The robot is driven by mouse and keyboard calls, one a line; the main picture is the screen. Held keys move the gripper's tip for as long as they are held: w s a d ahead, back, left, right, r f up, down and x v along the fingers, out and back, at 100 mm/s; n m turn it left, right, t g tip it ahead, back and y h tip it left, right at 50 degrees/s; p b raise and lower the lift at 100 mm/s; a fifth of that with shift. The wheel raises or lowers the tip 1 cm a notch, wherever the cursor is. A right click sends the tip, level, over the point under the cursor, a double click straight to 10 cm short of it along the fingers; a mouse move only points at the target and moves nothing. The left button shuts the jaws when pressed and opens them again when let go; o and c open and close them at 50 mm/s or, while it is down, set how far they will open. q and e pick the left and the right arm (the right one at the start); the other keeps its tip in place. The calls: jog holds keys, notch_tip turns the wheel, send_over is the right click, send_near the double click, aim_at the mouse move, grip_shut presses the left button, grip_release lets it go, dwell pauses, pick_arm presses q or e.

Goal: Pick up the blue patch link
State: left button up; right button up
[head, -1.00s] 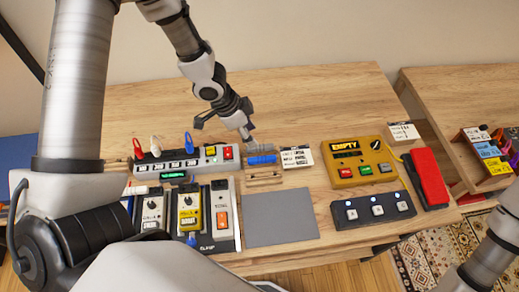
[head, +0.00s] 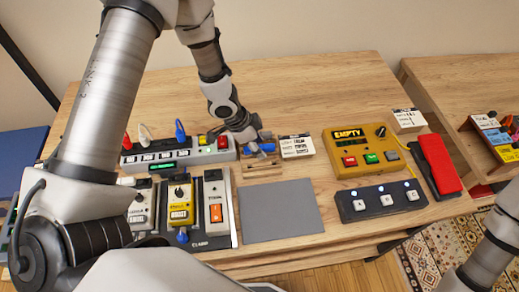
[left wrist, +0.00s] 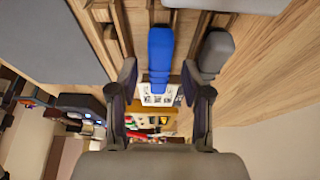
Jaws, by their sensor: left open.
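The blue patch link (left wrist: 160,50) lies on a small wooden rack, between the two fingers of my left gripper (left wrist: 159,82) in the left wrist view. The fingers are open, one on each side of its near end, with a gap visible. In the head view my left gripper (head: 256,150) is down at the rack and hides most of the blue patch link (head: 268,147). A grey link (left wrist: 216,50) lies beside the blue one, just outside one finger. My right gripper is out of view; only my right arm shows.
A power strip (head: 170,157) with colored plugs stands left of the rack. A white label card (head: 297,147) is close on its right. A grey mat (head: 280,212) lies in front. A yellow box (head: 365,150) and a footswitch (head: 376,200) are to the right. Bare table lies behind.

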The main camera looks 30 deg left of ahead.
pick_arm(q)
jog(key=shift+r, duration=0.1)
grip_shut()
